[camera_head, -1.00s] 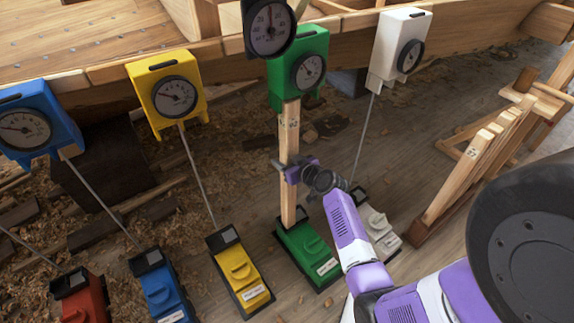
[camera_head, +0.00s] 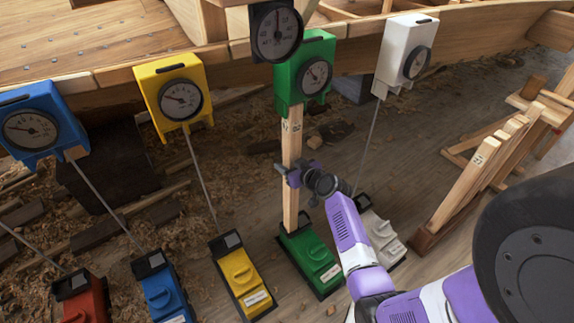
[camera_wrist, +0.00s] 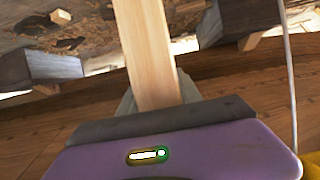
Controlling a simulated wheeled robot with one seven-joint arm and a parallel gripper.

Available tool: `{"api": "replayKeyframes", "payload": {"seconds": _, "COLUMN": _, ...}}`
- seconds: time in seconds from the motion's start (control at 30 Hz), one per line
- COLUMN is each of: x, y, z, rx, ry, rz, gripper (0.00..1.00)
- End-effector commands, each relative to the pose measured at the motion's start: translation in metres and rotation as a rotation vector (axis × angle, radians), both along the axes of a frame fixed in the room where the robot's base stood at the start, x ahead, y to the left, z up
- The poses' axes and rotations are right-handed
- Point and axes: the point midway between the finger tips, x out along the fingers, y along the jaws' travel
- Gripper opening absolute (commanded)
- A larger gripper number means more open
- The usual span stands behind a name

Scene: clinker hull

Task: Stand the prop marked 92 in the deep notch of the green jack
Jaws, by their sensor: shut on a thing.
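A pale wooden prop (camera_head: 292,150) stands nearly upright. Its top meets the underside of the green gauge box (camera_head: 290,85), and its foot is at the far end of the green jack (camera_head: 312,262) on the floor. A small mark near its top is too small to read surely. My gripper (camera_head: 291,176) is shut on the prop about midway up. The wrist view also shows the prop (camera_wrist: 146,50) running away from the jaws. Which notch the foot is in, and whether it is seated, I cannot tell.
Yellow (camera_head: 243,280), blue (camera_head: 162,290), red (camera_head: 80,298) and white (camera_head: 382,236) jacks flank the green one, several with thin rods rising to gauge boxes. A rack of wooden props (camera_head: 470,175) stands at right. A dark gauge (camera_head: 277,32) hangs before the hull plank.

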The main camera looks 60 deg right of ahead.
Motion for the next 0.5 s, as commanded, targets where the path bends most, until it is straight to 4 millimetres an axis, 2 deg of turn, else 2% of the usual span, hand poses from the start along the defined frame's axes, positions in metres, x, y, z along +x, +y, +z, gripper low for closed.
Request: {"api": "replayKeyframes", "payload": {"seconds": 0.5, "x": 0.0005, "y": -0.0008, "z": -0.0042, "rx": -0.003, "ry": -0.003, "rz": -0.001, "gripper": 0.0}}
